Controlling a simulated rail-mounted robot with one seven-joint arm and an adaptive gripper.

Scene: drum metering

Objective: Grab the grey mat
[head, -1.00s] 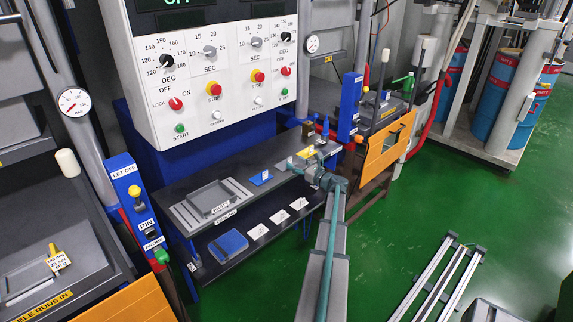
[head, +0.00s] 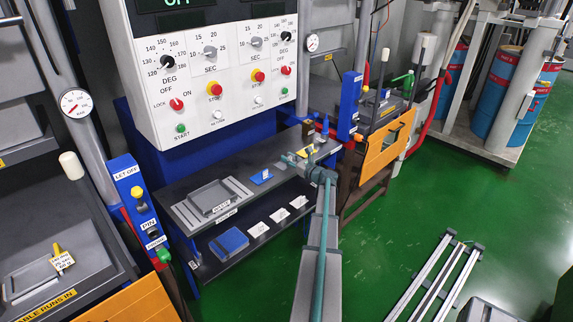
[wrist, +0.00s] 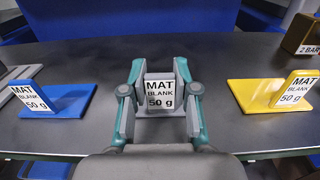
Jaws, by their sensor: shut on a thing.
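The grey mat (wrist: 160,128) is in the middle of the wrist view, between the blue and yellow mats, with an upright white tag (wrist: 160,91) reading "MAT BLANK 50 g". My gripper (wrist: 158,75) is shut on it, one teal-and-grey finger at each side of the tag. The fingers and the gripper body hide the mat's sides and near part. In the head view my gripper (head: 291,158) is over the right part of the dark table. I cannot tell whether the mat still touches the table.
A blue mat (wrist: 70,101) with its own tag lies to the left. A yellow mat (wrist: 255,94) with its tag lies to the right. A brown "2 BAR" block (wrist: 300,35) stands at the far right. Dark table top (wrist: 220,55) is clear behind the grey mat.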

